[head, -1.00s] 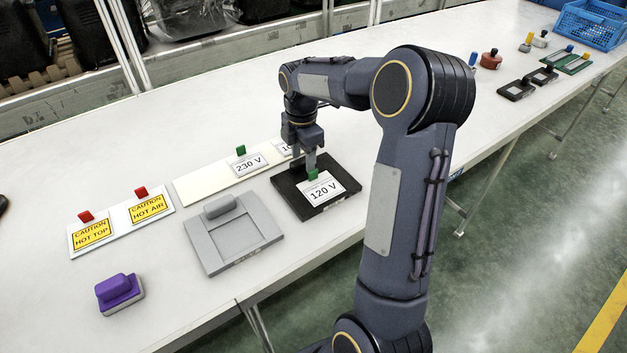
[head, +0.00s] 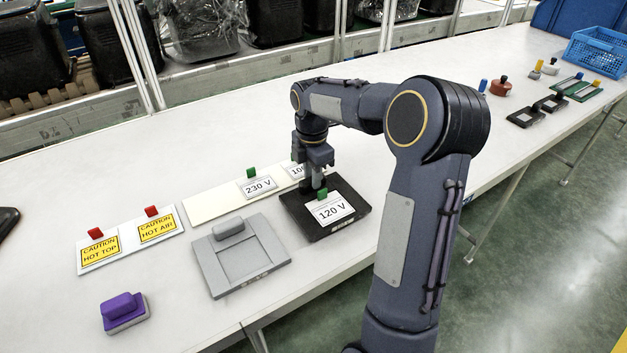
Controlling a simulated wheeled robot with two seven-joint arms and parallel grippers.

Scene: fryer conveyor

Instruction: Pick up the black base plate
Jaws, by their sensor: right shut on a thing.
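The black base plate (head: 353,223) lies on the white table right of the grey plate. A white 120 V card with a green grip stands on its middle (head: 335,208). My right gripper (head: 318,186) reaches down over the back left part of the black plate, just behind the card. It is shut on a dark part there, which looks like the plate's handle and is mostly hidden by the fingers. I cannot see a gap under the plate. My left gripper is not in view.
A grey plate (head: 262,272) with a handle lies to the left. A cream strip (head: 210,203) with 230 V and 100-something cards is behind. Caution signs (head: 101,253) and a purple block (head: 122,312) are further left. A blue crate (head: 598,50) stands far right.

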